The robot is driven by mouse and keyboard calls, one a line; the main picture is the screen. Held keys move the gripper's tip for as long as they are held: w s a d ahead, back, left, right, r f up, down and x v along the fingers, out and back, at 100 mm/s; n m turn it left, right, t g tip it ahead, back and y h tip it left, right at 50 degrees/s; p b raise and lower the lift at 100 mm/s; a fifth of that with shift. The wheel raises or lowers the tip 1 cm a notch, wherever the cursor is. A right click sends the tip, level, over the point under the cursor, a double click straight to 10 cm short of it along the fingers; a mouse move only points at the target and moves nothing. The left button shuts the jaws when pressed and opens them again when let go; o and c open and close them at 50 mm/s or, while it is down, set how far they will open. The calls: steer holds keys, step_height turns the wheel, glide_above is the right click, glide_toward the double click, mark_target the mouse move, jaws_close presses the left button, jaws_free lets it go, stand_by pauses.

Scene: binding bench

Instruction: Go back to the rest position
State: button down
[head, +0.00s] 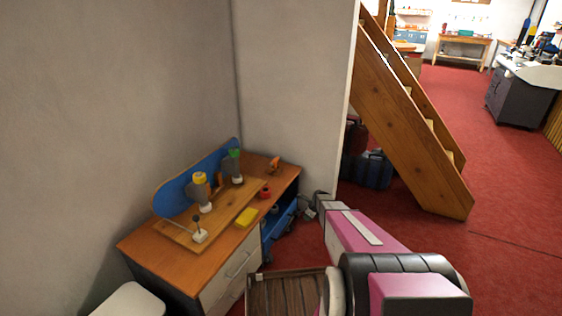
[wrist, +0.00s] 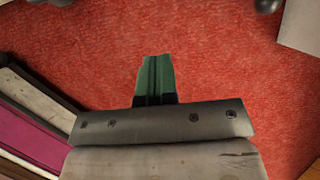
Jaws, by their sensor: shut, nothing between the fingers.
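My gripper (wrist: 155,75) shows in the wrist view with its two green fingers together and nothing between them. It points over bare red carpet. In the head view my pink and black arm reaches in from the bottom right, in front of the bench's right side. My fingers cannot be made out clearly in that view. The wooden bench (head: 140,242) stands against the wall at the left, and my arm is apart from the things on its top.
The bench carries a blue board (head: 172,193), a wooden plank (head: 228,212) with upright pieces, a yellow block (head: 247,217) and a red roll (head: 265,192). A slatted wooden crate (head: 285,293) is at the bottom. Wooden stairs (head: 405,125) rise behind; red carpet (head: 510,240) is clear at right.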

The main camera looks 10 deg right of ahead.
steer(key=s+a+r+n+h, duration=0.1)
steer(key=s+a+r+n, duration=0.1)
steer(key=s+r+n, duration=0.6)
steer(key=s+a+r+n+g+h, duration=0.1)
steer(key=s+a+r+n, duration=0.2)
steer(key=s+r+n, duration=0.5)
steer(key=s+a+r+n+g+h, duration=0.1)
steer(key=s+r+n, duration=0.7)
steer(key=s+r, duration=0.8)
steer(key=shift+a+r+n+h, duration=0.3)
steer(key=shift+a, duration=0.55)
steer(key=shift+w+d, duration=0.1)
steer(key=shift+w, duration=0.05)
